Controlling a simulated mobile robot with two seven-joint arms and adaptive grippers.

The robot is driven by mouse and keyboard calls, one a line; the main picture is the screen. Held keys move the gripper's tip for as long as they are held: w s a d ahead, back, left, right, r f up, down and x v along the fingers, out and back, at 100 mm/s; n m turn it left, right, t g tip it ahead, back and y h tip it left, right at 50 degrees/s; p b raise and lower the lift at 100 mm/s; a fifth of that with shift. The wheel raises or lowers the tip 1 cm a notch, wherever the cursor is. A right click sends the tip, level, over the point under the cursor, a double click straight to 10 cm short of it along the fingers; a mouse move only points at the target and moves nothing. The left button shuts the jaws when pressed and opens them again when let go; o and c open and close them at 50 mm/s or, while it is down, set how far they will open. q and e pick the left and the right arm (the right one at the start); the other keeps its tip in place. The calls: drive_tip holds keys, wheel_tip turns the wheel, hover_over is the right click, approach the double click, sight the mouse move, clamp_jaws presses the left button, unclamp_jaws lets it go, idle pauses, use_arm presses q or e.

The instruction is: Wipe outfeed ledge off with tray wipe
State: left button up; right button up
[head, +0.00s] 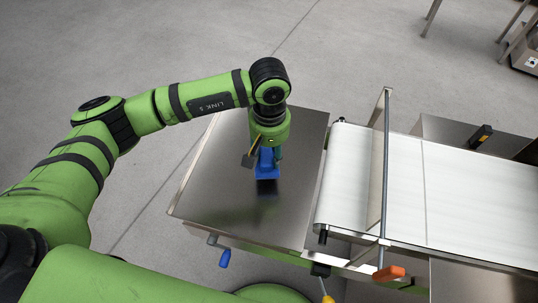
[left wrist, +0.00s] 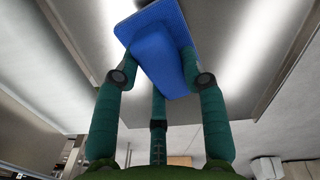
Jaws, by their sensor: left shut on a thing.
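The outfeed ledge (head: 225,205) is a flat dark steel plate left of the white belt in the head view. It also fills much of the upper left wrist view (left wrist: 232,25). The tray wipe (head: 267,172) is blue, with a flat rectangular pad and a grip block. My left gripper (left wrist: 160,75) is shut on the tray wipe (left wrist: 158,38), its fingers around the grip block. In the head view my left gripper (head: 268,152) points down over the middle of the ledge. The pad appears at the ledge surface; I cannot tell if it touches. My right gripper is not in view.
The white belt (head: 400,185) begins at the ledge's right, with an upright metal bar frame (head: 386,160) across it. A blue-handled lever (head: 223,258), a yellow-tipped lever (head: 327,298) and an orange handle (head: 388,273) stick out at the front. The ledge's left part is bare.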

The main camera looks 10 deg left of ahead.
use_arm(q)
drive_tip(key=r, duration=0.2)
drive_tip(key=shift+d+r+p, duration=0.2)
drive_tip(key=shift+r+p, duration=0.15)
drive_tip(key=shift+a+r, duration=0.1)
drive_tip(key=shift+r, duration=0.45)
